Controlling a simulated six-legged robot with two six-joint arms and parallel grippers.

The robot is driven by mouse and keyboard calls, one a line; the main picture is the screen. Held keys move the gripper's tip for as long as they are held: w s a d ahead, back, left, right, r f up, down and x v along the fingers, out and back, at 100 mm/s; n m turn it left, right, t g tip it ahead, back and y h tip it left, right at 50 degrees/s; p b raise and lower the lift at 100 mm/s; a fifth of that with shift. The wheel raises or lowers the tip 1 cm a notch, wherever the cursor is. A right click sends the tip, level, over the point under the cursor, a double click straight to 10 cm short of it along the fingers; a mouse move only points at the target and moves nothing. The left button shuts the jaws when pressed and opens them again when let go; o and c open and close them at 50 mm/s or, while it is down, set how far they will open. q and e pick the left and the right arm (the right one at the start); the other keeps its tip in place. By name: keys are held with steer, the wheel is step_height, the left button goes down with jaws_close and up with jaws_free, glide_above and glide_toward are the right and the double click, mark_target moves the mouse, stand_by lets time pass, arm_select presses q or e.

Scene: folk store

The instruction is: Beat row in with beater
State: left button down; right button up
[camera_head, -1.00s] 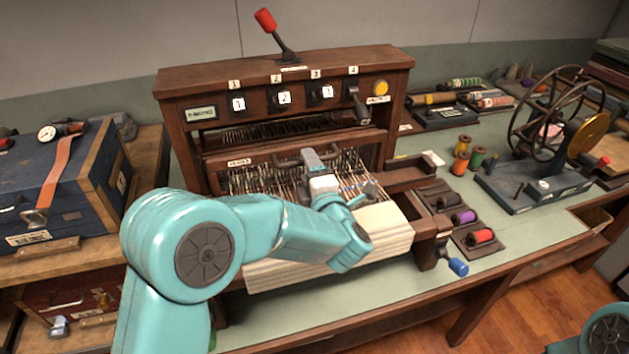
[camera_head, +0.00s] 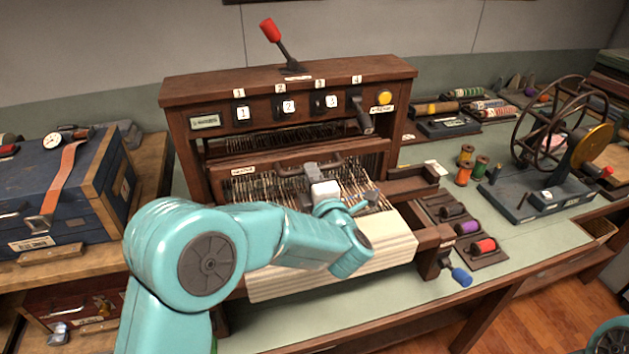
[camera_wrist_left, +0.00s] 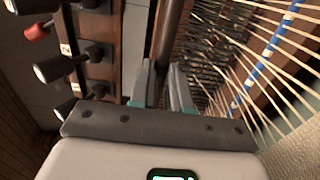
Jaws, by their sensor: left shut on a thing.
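The wooden loom (camera_head: 290,85) stands on the table. Its beater (camera_head: 243,170) is a dark wooden beam with a label and a curved handle, lying across the threads. My left gripper (camera_head: 311,171) reaches in over the cloth to the beater handle. In the left wrist view my left gripper (camera_wrist_left: 163,85) is shut on the dark handle bar (camera_wrist_left: 172,35). A blue yarn row (camera_wrist_left: 262,65) crosses the pale warp threads (camera_wrist_left: 285,90) beside it. The woven cloth (camera_head: 385,245) is cream and partly hidden by my arm. My right gripper is out of view.
A red-knobbed lever (camera_head: 270,32) rises from the loom top. A side crank (camera_head: 361,112) and a blue-handled crank (camera_head: 461,277) stick out at right. Spools (camera_head: 467,228) and a winding wheel (camera_head: 560,130) stand farther right. A blue chest (camera_head: 60,205) is at left.

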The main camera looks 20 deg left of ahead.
arm_select(q)
steer(key=b+v, duration=0.5)
steer(key=v, duration=0.6)
steer(key=shift+s+d, duration=0.15)
steer(key=shift+d, duration=0.05)
steer(key=b+x, duration=0.1)
steer(key=x, duration=1)
stand_by(0.4)
steer(key=c, duration=0.7)
jaws_free()
